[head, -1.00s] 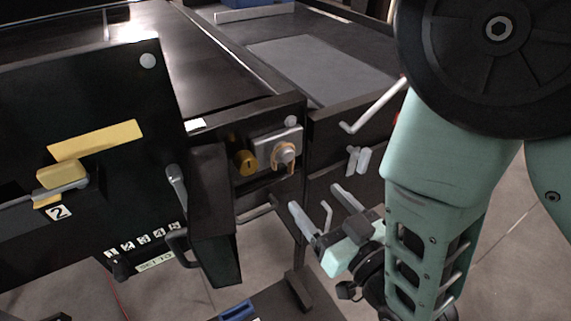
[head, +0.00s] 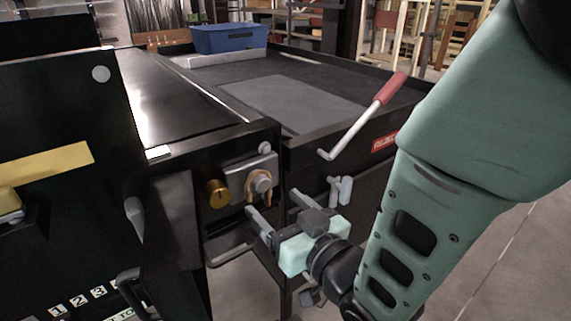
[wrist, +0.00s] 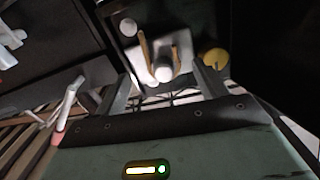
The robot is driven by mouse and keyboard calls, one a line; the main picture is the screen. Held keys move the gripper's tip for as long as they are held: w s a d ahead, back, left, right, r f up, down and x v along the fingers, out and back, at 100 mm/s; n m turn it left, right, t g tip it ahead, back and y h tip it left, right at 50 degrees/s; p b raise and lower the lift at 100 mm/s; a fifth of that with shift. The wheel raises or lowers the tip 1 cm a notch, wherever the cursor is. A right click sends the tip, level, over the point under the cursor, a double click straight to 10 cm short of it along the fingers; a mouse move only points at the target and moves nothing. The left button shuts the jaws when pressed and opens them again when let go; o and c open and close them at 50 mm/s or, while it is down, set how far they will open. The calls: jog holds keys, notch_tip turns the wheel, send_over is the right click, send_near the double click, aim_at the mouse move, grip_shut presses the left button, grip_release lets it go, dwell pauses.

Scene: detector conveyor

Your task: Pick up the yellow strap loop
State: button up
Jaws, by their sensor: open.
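The yellow strap loop (head: 249,188) is a tan-yellow band hanging around a grey knob (head: 262,185) on a light metal plate on the conveyor's dark end panel. In the wrist view the strap loop (wrist: 145,50) shows as a thin tan band beside the pale round knob (wrist: 163,74). My gripper (head: 272,199) is open and empty, just in front of the loop and slightly below it. In the wrist view, the fingers of my gripper (wrist: 163,70) stand to either side of the loop and knob. I cannot tell the remaining gap in depth.
A round brass-yellow knob (head: 217,194) sits left of the plate. A white crank with a red handle (head: 391,88) juts out at the right, above pale levers (head: 340,189). A blue bin (head: 229,38) stands behind.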

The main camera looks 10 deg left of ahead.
aim_at(263, 192)
jog(key=w+a+p, duration=0.1)
jog(key=w+a+r+p, duration=0.1)
jog(key=a, duration=0.1)
jog(key=shift+w, duration=0.1)
jog(key=shift+w+a+f, duration=0.2)
jog(key=shift+w+a, duration=0.2)
jog(key=shift+a, duration=0.05)
jog(key=c, duration=1.1)
